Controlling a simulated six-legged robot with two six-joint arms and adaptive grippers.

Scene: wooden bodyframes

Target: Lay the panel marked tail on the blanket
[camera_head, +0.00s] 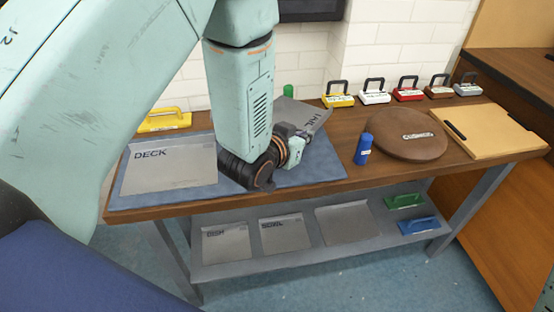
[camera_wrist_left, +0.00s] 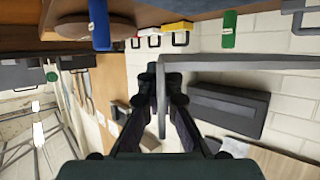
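The grey panel marked TAIL (camera_head: 305,114) is held tilted above the right back part of the blanket in the head view, its lettering turned sideways. My left gripper (camera_head: 297,145) is shut on its near edge; in the wrist view the panel (camera_wrist_left: 215,65) shows edge-on, with a thin flange between the fingers (camera_wrist_left: 162,100). The blue-grey blanket (camera_head: 322,168) lies flat on the wooden bench. A panel marked DECK (camera_head: 170,170) lies on its left part. My arm hides some of the blanket between them. My right gripper is not in view.
More panels (camera_head: 226,244) lie on the lower shelf (camera_head: 270,262).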

